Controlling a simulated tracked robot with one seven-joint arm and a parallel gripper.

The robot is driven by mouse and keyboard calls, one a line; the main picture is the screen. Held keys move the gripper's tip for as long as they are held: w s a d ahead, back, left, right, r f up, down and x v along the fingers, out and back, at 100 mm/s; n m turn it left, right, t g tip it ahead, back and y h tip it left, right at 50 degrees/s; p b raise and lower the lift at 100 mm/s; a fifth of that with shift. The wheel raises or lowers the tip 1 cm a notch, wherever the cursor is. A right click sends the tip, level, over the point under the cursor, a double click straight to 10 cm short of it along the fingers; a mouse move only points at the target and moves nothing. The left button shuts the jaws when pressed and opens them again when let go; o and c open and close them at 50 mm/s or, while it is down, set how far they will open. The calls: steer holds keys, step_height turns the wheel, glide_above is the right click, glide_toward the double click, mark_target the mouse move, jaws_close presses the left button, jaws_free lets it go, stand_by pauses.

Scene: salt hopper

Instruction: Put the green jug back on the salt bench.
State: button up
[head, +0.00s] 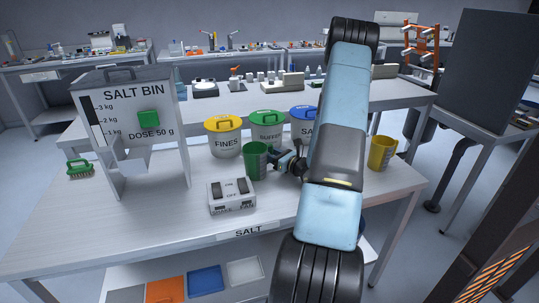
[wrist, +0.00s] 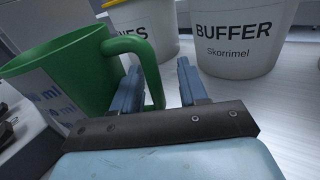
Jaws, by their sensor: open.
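The green jug (head: 256,162) appears to stand upright on the salt bench (head: 130,222), behind the switch box and in front of the lidded tubs. In the wrist view the jug (wrist: 75,75) fills the left side, with its handle toward my gripper. My gripper (wrist: 158,85) is open, its two fingers apart. The handle's outer bar shows between the fingers, with a gap to the right finger; I cannot tell whether the left finger touches it. In the head view my gripper (head: 288,161) is just right of the jug, partly hidden by my arm.
The switch box (head: 231,196) stands close in front of the jug. Behind are the FINES tub (head: 223,139), the BUFFER tub (wrist: 235,45) and a blue-lidded tub (head: 301,116). The salt bin (head: 125,100) is left, a yellow jug (head: 381,153) right. The bench's front left is clear.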

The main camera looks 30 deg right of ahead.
steer(key=shift+r, duration=0.1)
steer(key=v, duration=1.1)
steer(key=shift+s+d, duration=0.1)
steer(key=shift+s, duration=0.05)
steer(key=shift+s+d, duration=0.1)
steer(key=shift+s, duration=0.25)
